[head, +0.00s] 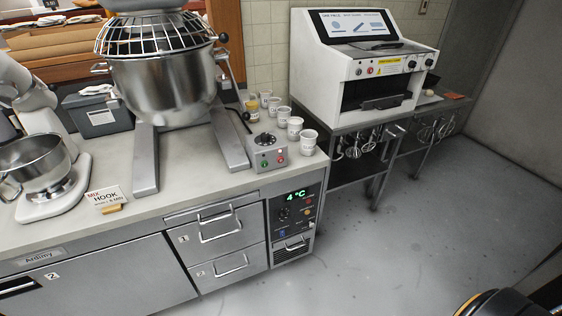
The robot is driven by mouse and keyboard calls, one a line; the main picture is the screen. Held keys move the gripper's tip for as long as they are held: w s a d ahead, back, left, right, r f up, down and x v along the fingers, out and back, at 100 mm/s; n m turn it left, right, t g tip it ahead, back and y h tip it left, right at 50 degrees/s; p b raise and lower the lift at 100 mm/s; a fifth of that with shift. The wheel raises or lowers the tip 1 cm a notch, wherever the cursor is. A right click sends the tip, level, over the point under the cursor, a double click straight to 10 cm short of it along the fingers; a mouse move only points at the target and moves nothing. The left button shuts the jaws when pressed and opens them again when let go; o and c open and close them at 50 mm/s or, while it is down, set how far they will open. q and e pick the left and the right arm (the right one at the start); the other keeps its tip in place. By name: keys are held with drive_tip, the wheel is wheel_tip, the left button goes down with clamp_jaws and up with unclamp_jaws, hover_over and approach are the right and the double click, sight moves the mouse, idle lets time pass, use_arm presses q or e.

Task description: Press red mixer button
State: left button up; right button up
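A large floor-style mixer with a steel bowl (165,85) and wire guard stands on the counter at the upper left. A small grey control box (267,146) sits on the counter to the right of the mixer's leg. It has a black dial on top, a small red button (280,158) at the right of its front face and a green one (264,163) at the left. Neither of my grippers is in view. A dark rounded part with a yellow edge shows at the bottom right, probably mine.
Several paper cups (295,128) stand behind and right of the control box. A small stand mixer (45,180), a "HOOK" card (106,196) and a grey bin (98,112) are on the left. A white machine (355,70) stands on a table behind. Floor at right is clear.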

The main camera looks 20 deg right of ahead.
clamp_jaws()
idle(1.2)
